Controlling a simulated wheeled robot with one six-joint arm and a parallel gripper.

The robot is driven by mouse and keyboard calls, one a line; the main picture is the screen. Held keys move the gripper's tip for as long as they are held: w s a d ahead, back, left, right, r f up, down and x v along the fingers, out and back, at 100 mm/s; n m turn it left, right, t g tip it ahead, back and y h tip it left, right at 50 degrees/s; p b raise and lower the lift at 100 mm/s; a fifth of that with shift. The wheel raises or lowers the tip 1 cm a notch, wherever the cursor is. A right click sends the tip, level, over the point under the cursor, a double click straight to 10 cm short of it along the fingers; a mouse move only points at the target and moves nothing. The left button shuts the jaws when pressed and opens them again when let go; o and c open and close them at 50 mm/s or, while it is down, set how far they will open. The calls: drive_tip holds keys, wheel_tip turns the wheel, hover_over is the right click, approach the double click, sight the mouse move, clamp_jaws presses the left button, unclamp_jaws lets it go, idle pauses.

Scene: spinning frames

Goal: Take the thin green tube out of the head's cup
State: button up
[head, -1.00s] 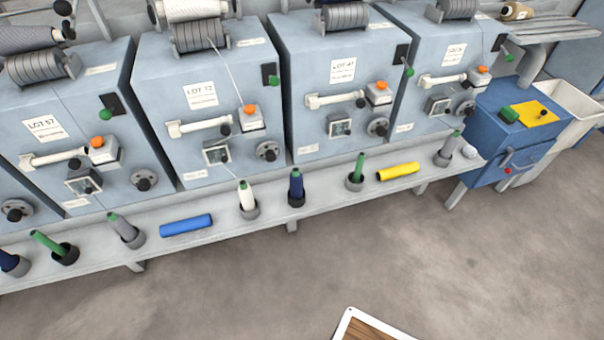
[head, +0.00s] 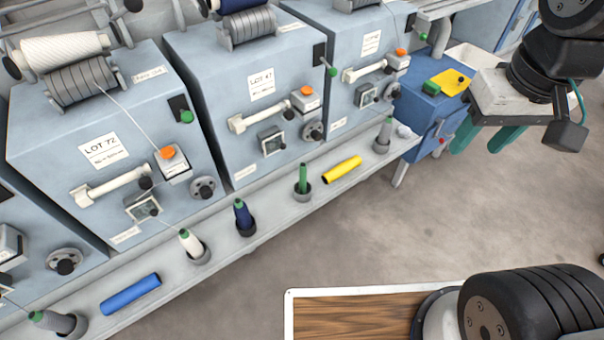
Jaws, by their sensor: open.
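A thin green tube (head: 303,177) stands close to upright in a dark round cup (head: 302,195) on the ledge, before the head labelled LOT 47 or similar (head: 262,84). The tube's lower end is hidden in the cup. My gripper (head: 487,138) hangs in the air at the upper right, with teal fingers apart and nothing between them. In the picture it is well to the right of the green tube and apart from it.
On the ledge (head: 215,265), a yellow tube (head: 342,169) lies right of the cup. Blue (head: 245,216) and white (head: 189,243) cones stand to its left, and a blue tube (head: 131,294) lies farther left. A blue cabinet (head: 425,112) stands at the right.

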drive_tip(key=w+a+f+n+t, duration=0.1)
drive_tip(key=w+a+f, duration=0.2)
drive_tip(key=w+f, duration=0.3)
drive_tip(key=w+a+f, duration=0.2)
drive_tip(key=w+f, duration=0.1)
drive_tip(key=w, duration=0.5)
drive_tip(key=n+t+y, duration=0.2)
drive_tip(key=t, duration=0.1)
approach(301, 176)
drive_tip(key=d, duration=0.5)
drive_tip(key=a+f+t+y, duration=0.1)
drive_tip(key=f, duration=0.1)
drive_tip(key=a+f+t, duration=0.1)
drive_tip(key=f+t, duration=0.1)
drive_tip(key=f, duration=0.1)
drive_tip(key=w+a+f+n+t+y, duration=0.1)
drive_tip(key=a+f+t, duration=0.1)
drive_tip(key=shift+f+y, duration=0.3)
drive_tip(key=shift+f, duration=0.05)
drive_tip(key=x, duration=0.7)
drive_tip(key=shift+w+a+f, duration=0.1)
drive_tip(key=shift+w+f, duration=0.1)
drive_tip(key=shift+w, duration=0.15)
clamp_jaws()
